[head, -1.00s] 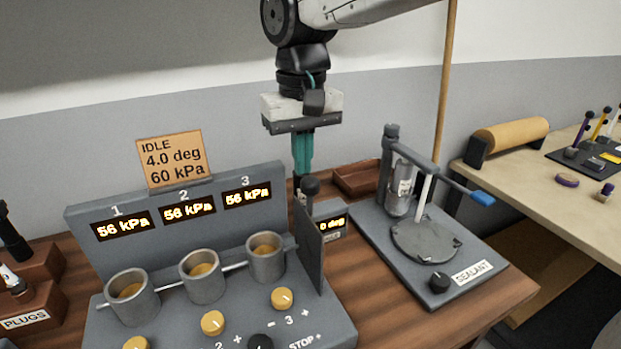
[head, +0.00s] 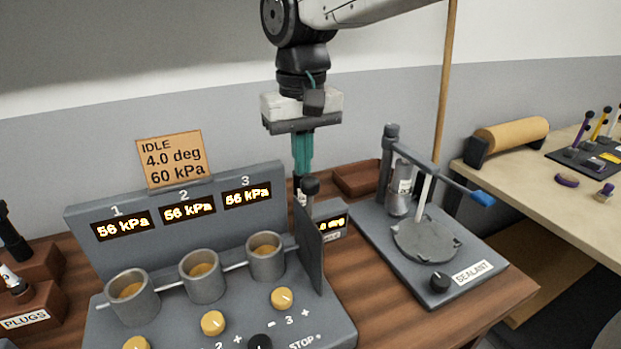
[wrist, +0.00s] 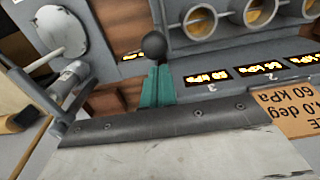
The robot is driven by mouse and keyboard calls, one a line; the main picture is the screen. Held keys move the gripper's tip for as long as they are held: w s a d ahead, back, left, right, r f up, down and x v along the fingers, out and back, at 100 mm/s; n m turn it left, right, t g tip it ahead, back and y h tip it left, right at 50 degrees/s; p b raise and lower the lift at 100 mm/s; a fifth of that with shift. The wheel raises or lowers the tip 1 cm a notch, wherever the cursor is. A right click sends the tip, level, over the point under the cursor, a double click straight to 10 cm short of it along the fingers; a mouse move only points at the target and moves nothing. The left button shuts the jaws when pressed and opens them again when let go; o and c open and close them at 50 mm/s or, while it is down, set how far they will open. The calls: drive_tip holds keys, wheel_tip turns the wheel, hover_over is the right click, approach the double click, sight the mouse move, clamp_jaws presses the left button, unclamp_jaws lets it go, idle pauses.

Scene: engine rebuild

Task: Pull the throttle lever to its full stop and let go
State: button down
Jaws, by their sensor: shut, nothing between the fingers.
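The throttle lever's dark round knob (head: 310,186) stands at the right end of the grey bench unit, beside an upright plate. In the wrist view the knob (wrist: 154,45) is just past my fingertips. My gripper (head: 301,180) points down with its teal fingers shut and empty, right behind the lever; I cannot tell whether they touch it. The shut fingers also show in the wrist view (wrist: 157,85). A small degree display (head: 331,224) sits by the lever, its leading digits partly hidden by the plate. The card (head: 174,160) reads IDLE, 4.0 deg, 60 kPa.
Yellow knobs (head: 213,323) are in front. The upright plate (head: 309,250) stands close to the lever. A sealant stand (head: 425,245) is at the right, with a brown tray (head: 358,180) behind.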

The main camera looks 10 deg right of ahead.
sight(315, 191)
drive_tip(key=shift+f, duration=0.1)
drive_tip(key=shift+f, duration=1.6)
drive_tip(key=shift+s+d+r, duration=0.1)
drive_tip(key=shift+s+d, duration=0.05)
drive_tip(key=shift+s, duration=0.4)
drive_tip(key=shift+s+d, duration=0.15)
drive_tip(key=shift+s, duration=0.5)
drive_tip(key=shift+s+d, duration=0.1)
drive_tip(key=shift+s, duration=0.1)
drive_tip(key=shift+s+d, duration=0.25)
drive_tip(key=shift+s, duration=0.7)
